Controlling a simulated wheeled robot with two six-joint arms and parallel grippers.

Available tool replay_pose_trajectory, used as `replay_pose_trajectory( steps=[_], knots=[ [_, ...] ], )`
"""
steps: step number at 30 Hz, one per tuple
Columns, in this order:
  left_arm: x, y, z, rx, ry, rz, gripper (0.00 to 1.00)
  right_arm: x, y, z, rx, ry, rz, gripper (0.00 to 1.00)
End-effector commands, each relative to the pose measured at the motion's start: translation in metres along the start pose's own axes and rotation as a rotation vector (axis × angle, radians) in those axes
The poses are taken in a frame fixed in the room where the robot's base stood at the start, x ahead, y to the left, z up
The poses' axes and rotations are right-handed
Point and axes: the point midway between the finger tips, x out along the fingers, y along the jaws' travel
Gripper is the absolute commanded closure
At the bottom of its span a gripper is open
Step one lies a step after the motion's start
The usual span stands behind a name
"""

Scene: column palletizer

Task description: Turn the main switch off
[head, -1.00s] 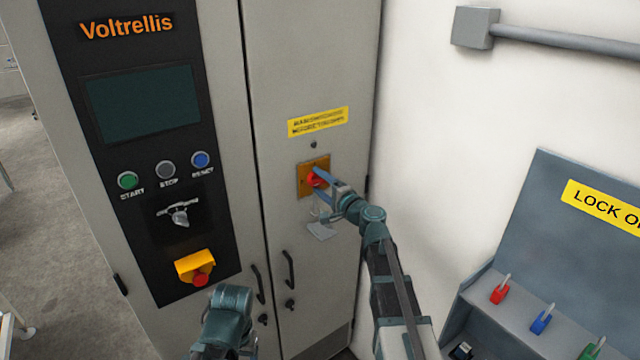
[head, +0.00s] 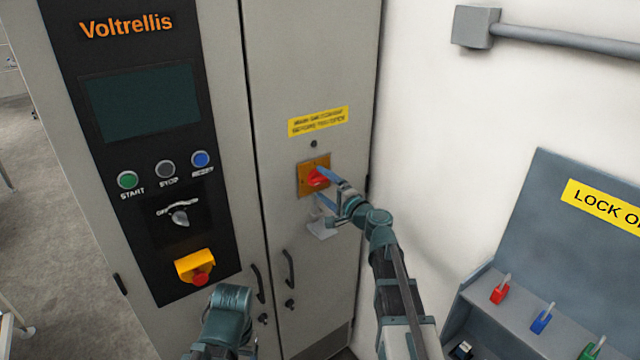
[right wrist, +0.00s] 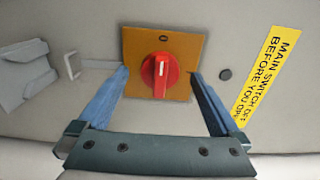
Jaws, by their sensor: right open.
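The main switch (head: 316,178) is a red rotary knob on a square orange plate on the right cabinet door. In the right wrist view, the knob (right wrist: 160,75) has a white mark pointing to the top of the picture. My right gripper (head: 320,186) is open in front of the switch. In the right wrist view, its blue fingers stand apart on either side of the knob, with a visible gap to it on both sides. My left gripper is not seen; only part of my left arm shows at the bottom of the head view.
A yellow label (head: 318,121) sits above the switch, and a grey hasp-like bracket (right wrist: 27,78) lies beside it. The left panel carries buttons, a grey selector (head: 180,217) and a red emergency stop (head: 200,279). A lockout station (head: 545,255) with coloured padlocks is at right.

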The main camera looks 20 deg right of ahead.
Motion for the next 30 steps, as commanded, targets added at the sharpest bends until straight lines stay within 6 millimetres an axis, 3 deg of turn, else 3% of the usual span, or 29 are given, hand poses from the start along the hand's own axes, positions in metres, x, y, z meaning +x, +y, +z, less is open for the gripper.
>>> replay_pose_trajectory(
  steps=[6, 15, 21, 30],
  knots=[
    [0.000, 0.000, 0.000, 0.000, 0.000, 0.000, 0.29, -0.053, 0.000, 0.002, 0.000, 0.003, 0.000, 0.00],
    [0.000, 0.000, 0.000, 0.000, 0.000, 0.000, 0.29, -0.104, 0.000, 0.002, 0.000, 0.002, 0.000, 0.00],
    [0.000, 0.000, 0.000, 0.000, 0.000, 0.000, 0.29, -0.116, 0.000, 0.001, -0.001, 0.000, 0.000, 0.00],
    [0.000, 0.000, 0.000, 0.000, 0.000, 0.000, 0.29, -0.117, 0.000, 0.001, 0.000, -0.001, 0.000, 0.00]
  ],
)
